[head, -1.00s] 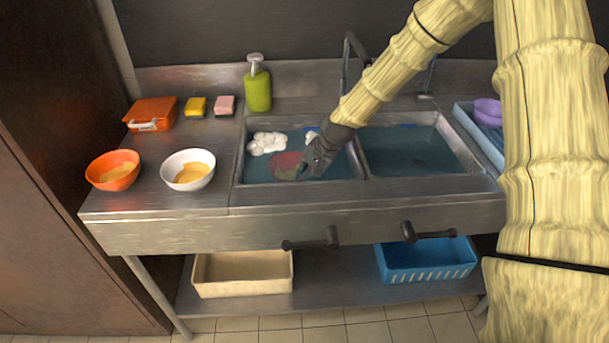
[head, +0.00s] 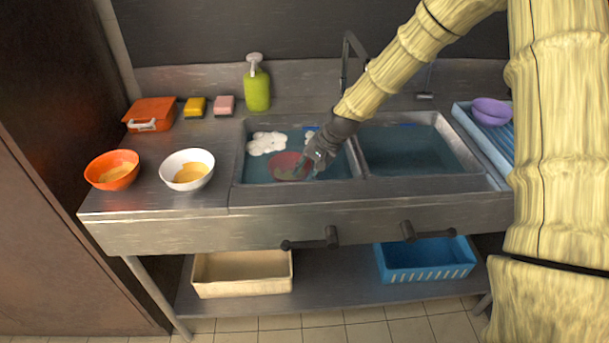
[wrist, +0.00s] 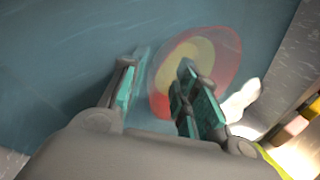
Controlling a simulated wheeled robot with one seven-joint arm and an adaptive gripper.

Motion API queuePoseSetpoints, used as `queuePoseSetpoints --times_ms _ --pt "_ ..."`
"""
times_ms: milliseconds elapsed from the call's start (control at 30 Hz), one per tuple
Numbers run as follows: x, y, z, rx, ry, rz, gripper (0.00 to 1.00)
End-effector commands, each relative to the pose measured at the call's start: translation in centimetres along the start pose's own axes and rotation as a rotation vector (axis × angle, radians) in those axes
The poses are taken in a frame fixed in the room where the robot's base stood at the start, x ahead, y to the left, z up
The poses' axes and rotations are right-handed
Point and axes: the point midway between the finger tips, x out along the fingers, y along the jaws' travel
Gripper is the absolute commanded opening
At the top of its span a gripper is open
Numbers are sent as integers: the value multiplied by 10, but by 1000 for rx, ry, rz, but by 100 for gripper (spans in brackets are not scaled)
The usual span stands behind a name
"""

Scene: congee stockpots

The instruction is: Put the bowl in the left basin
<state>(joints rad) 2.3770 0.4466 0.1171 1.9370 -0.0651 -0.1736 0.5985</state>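A red bowl (head: 284,171) with a yellowish inside sits in the water of the left basin (head: 239,168). In the wrist view the red bowl (wrist: 226,70) looks blurred through the water, and the right finger covers part of it. My gripper (head: 308,168) is low over the left basin, at the bowl's right side. In the wrist view my gripper (wrist: 163,75) is open, its fingers apart, with the bowl's near edge showing between them. I cannot tell whether a finger touches the bowl.
White foam (head: 267,143) floats at the back left of the left basin. The right basin (head: 410,150) holds only water. An orange bowl (head: 112,170) and a white bowl (head: 187,170) stand on the left counter.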

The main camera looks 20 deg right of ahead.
Motion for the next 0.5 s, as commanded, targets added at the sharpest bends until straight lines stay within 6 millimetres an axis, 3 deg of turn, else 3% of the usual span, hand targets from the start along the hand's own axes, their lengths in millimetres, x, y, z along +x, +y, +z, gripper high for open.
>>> queuePoseSetpoints --times_ms 500 --pt "-69 0 0 1 2 -2 31"
